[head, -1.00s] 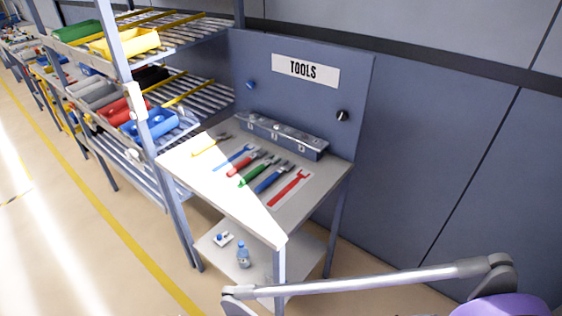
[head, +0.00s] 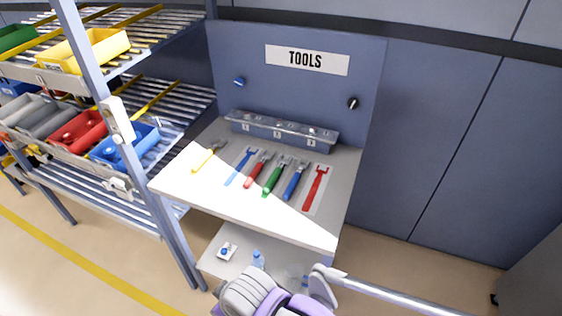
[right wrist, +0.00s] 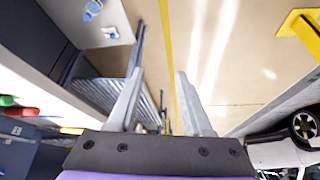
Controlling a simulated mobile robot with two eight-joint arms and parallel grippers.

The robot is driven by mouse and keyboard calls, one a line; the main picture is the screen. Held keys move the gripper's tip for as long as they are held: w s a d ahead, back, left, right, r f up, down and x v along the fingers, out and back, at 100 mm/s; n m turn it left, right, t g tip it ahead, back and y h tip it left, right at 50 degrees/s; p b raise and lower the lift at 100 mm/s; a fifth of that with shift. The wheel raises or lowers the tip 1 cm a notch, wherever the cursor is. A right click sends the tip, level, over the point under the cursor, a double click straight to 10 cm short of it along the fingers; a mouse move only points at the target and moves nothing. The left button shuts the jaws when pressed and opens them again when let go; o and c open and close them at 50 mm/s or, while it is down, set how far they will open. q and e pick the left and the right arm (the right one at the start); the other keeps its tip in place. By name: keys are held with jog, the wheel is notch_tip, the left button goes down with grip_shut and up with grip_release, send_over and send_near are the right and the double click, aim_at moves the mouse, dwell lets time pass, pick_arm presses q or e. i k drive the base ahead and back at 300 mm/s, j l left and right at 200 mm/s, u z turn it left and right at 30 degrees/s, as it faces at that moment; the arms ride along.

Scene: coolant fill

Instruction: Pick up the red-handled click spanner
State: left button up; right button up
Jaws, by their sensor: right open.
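The red-handled spanner (head: 255,174) lies on the tool bench top in the head view, between a flat blue spanner (head: 240,166) and a green-handled one (head: 272,179). Its head is grey metal and points to the back. A flat all-red spanner (head: 315,188) lies on a pale mat at the right end of the row. My right gripper (right wrist: 160,74) is open and empty in the right wrist view, its two fingers apart over the floor beyond. In that view red and green handles show at the left edge, clear of the fingers. My left gripper is not in view.
The bench (head: 250,216) also holds a blue-handled spanner (head: 294,181), a yellow spanner (head: 204,160) and a grey rack (head: 280,131) along the back. A bottle (head: 258,260) stands on the lower shelf. A bin rack (head: 152,185) stands close at left.

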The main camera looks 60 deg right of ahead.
aim_at(247, 184)
jog(key=i+z, duration=0.15)
jog(key=z, duration=0.25)
jog(key=i+z, duration=0.2)
jog(key=z, duration=0.2)
jog(key=i+j+z, duration=0.1)
jog(key=z, duration=0.25)
jog(key=i+j+z, duration=0.1)
jog(key=z, duration=0.3)
jog(key=i+l+z, duration=0.15)
jog(key=i+z, duration=0.25)
jog(key=i+l, duration=0.1)
jog(key=i, duration=0.05)
